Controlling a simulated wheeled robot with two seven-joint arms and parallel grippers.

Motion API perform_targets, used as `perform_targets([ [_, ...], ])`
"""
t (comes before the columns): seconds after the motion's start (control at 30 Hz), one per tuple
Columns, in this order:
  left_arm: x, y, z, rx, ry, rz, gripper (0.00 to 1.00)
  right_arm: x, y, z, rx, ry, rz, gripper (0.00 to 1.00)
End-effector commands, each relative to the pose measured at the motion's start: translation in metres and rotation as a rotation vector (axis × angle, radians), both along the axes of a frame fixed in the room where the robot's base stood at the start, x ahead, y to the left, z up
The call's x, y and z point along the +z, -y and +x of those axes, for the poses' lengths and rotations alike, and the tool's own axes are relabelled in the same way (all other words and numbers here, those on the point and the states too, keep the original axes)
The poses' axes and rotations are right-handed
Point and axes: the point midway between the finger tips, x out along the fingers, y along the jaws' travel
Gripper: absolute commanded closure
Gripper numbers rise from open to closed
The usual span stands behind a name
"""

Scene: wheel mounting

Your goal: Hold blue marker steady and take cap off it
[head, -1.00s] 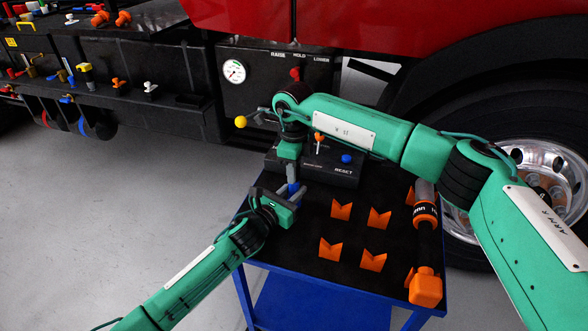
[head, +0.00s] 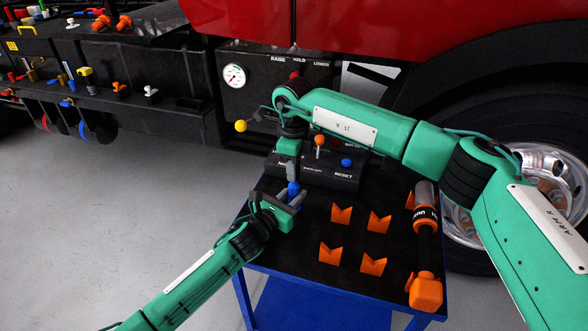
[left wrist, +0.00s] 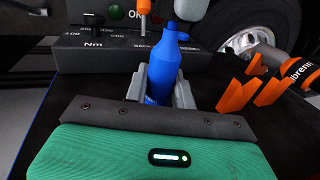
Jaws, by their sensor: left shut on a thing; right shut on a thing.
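The blue marker (left wrist: 162,72) stands roughly upright between the fingers of my left gripper (left wrist: 161,92), which is shut on it. The same marker shows in the head view (head: 293,188) as a small blue patch. My left gripper (head: 285,206) reaches it from the lower left, over the table's near left corner. My right gripper (head: 292,172) comes down from above and is shut at the marker's top end. In the left wrist view, a blue cap-like part (left wrist: 178,27) sits at the narrowed top, by a grey right finger. I cannot tell whether cap and body are apart.
A black control box (head: 335,177) with a RESET label stands just behind the grippers. Orange V-shaped holders (head: 341,213) stand on the blue-framed table (head: 300,272), with an orange and black tool (head: 427,235) at right. The truck wheel (head: 545,165) is behind right.

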Motion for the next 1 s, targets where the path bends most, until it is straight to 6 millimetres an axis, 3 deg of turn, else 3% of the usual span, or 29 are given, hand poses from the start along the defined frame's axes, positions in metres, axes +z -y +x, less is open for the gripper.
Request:
perform_targets([
  [0.33, 0.0, 0.0, 0.0, 0.0, -0.001, 0.001, 1.0, 0.003, 0.0, 0.0, 0.0, 0.001, 0.0, 1.0],
  [0.63, 0.0, 0.0, 0.0, 0.0, -0.001, 0.001, 1.0, 0.037, 0.0, 0.0, 0.0, 0.001, 0.001, 1.0],
  [0.87, 0.0, 0.0, 0.0, 0.0, -0.001, 0.001, 1.0, 0.04, 0.0, 0.0, 0.0, 0.0, 0.0, 1.0],
  [0.9, 0.0, 0.0, 0.0, 0.0, -0.001, 0.001, 0.73, 0.04, 0.0, 0.0, 0.0, 0.0, 0.0, 1.0],
  [1.0, 0.0, 0.0, 0.0, 0.0, -0.001, 0.001, 0.53, 0.04, 0.0, 0.0, 0.0, 0.0, 0.0, 1.0],
])
